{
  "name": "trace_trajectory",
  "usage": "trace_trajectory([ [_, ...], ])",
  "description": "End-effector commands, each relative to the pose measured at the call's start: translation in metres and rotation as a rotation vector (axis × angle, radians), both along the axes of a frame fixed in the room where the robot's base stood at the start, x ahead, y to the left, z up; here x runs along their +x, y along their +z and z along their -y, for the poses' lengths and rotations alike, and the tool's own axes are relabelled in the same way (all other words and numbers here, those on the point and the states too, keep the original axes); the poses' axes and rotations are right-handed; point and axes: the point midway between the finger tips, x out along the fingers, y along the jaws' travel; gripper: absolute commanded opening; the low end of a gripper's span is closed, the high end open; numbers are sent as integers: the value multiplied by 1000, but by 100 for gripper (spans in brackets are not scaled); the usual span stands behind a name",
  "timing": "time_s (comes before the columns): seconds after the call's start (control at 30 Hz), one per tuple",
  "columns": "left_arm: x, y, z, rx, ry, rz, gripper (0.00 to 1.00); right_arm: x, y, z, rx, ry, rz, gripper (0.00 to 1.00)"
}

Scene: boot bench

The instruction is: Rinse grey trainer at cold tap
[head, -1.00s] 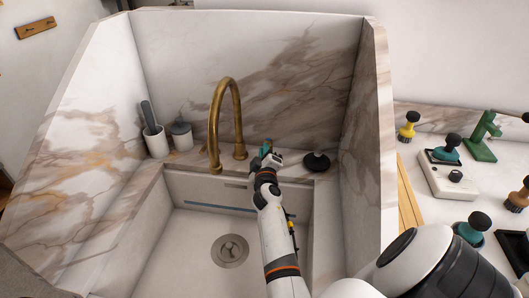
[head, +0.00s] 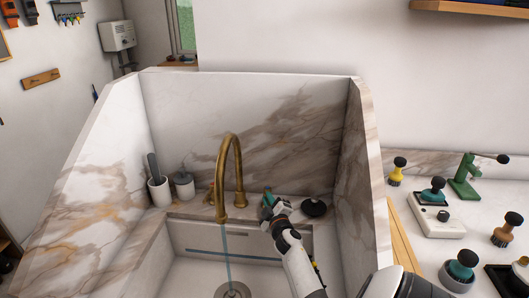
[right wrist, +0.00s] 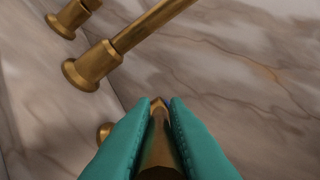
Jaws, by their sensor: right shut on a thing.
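The brass tap (head: 238,165) arches over the sink at its back ledge. A thin bluish stream of water (head: 227,258) falls from its spout to the drain. My right gripper (head: 268,203) is at the ledge just right of the tap. In the right wrist view its teal fingers (right wrist: 160,115) are shut on a pointed brass tap handle (right wrist: 159,150). Other brass tap parts (right wrist: 94,66) show above left, clear of the fingers. No grey trainer is in view. My left gripper is not in view.
Marble walls enclose the sink (head: 195,240). A dark round-topped item (head: 315,207) sits on the ledge right of my gripper. A white cup (head: 159,190) and a lidded grey pot (head: 183,187) stand left. Several brushes and a green stand (head: 464,178) occupy the right counter.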

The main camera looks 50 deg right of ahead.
Motion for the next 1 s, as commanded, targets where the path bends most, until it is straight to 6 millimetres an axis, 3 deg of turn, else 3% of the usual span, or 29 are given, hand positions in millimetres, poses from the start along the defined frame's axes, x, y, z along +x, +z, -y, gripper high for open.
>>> trace_trajectory([
  [0.1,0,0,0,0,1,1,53,-1,-2,1,4,-6,-4,0],
  [0.13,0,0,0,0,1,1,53,-1,-2,1,3,-7,-4,18],
  [0.23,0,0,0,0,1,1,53,-1,-2,1,2,-6,-3,35],
  [0.63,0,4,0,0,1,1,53,-7,0,-4,3,-5,-2,35],
  [1.0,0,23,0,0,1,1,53,-68,-1,-46,4,-7,-4,35],
])
